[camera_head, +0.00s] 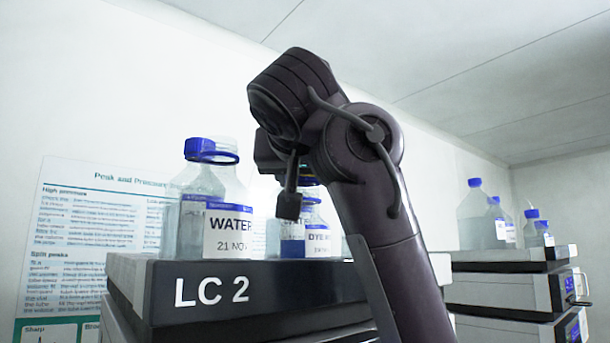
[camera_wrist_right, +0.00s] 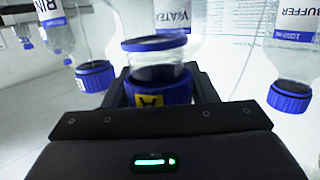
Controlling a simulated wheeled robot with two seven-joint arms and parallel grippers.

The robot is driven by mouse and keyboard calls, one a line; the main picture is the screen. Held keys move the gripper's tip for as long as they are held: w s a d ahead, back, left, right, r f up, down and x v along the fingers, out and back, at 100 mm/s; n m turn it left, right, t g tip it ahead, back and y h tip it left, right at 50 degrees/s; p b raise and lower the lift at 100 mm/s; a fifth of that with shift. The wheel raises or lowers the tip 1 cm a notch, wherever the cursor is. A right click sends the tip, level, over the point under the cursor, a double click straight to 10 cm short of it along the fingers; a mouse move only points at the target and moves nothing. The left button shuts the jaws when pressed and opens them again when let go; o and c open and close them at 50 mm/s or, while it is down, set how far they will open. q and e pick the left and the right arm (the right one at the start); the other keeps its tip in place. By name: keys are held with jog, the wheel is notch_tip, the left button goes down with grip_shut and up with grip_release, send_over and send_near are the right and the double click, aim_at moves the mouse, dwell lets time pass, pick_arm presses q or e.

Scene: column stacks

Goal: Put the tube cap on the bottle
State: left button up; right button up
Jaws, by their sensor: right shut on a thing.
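My right gripper (camera_head: 285,190) reaches up beside the bottles on the LC 2 stack. It also shows in the right wrist view (camera_wrist_right: 160,88), shut on a blue tube cap (camera_wrist_right: 179,91) with a yellow tag reading A. That view is upside down. A clear glass neck with a blue ring (camera_wrist_right: 155,43) lines up with the cap; whether they touch, I cannot tell. An open WATER bottle (camera_head: 230,228) with a blue neck ring stands left of the gripper in the head view. My left gripper is out of view.
The LC 2 unit (camera_head: 235,300) carries the bottles. A blue-capped bottle (camera_head: 198,150) stands close to the WATER bottle. The wrist view shows capped BUFFER (camera_wrist_right: 290,95) and another capped bottle (camera_wrist_right: 95,76) either side. More bottles (camera_head: 474,205) stand on another stack at right.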

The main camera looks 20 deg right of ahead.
jog(key=shift+f+b, duration=0.9)
dwell(0.7)
jog(key=o, duration=1)
jog(key=shift+o, duration=0.2)
jog(key=b+v, duration=0.3)
jog(key=v, duration=0.4)
jog(key=shift+s+a+b, duration=0.2)
jog(key=shift+s+b, duration=0.15)
jog(key=shift+w+r, duration=0.1)
jog(key=shift+r, duration=0.05)
